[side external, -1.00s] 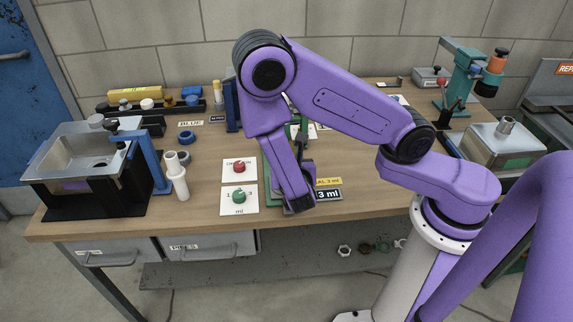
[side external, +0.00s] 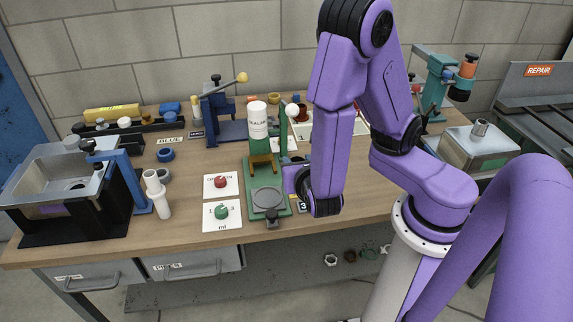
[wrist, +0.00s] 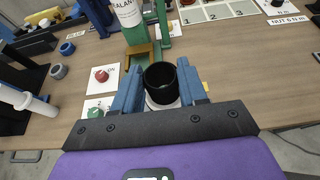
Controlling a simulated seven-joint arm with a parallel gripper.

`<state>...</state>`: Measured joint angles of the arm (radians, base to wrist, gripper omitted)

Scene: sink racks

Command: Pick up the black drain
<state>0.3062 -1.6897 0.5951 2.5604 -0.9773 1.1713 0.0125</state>
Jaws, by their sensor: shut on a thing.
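The black drain (wrist: 161,84) is a dark, open-topped cylinder in the wrist view. It sits between the two blue fingers of my gripper (wrist: 160,77), which is shut on it. A pale round disc (wrist: 163,104) shows partly below it; I cannot tell whether they touch. In the side external view, the end of my arm is at the right of the green sealant stand, near the table's front edge. My fingers and the drain are mostly hidden there behind my arm.
A blue vise (side external: 222,125) stands behind.

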